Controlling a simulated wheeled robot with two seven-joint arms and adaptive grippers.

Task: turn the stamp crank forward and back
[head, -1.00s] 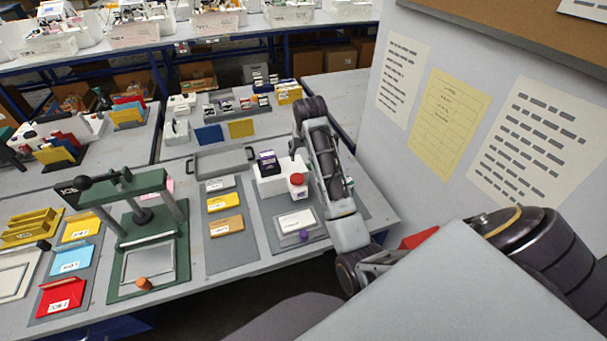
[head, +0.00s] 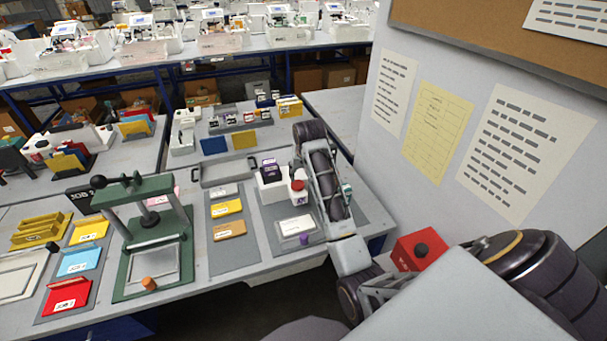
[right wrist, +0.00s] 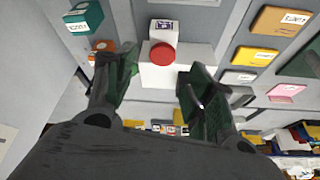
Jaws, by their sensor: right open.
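A white block device (head: 271,187) with a round red knob (head: 298,185) stands on the right grey mat. I cannot make out a separate crank arm on it. The red knob (right wrist: 162,54) and white block (right wrist: 160,77) also show in the right wrist view, ahead of and between my fingers. My right gripper (right wrist: 160,72) is open and empty. In the head view, my right gripper (head: 296,166) is mostly hidden behind my arm, close to the knob; I cannot tell whether it touches. My left gripper is not in view.
A green press frame (head: 150,240) stands at left beside coloured trays. A card pad (head: 295,226) and purple knob (head: 304,239) lie in front of the device. A grey tray (head: 228,182) is behind. A red box (head: 418,250) and wall panel stand at right.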

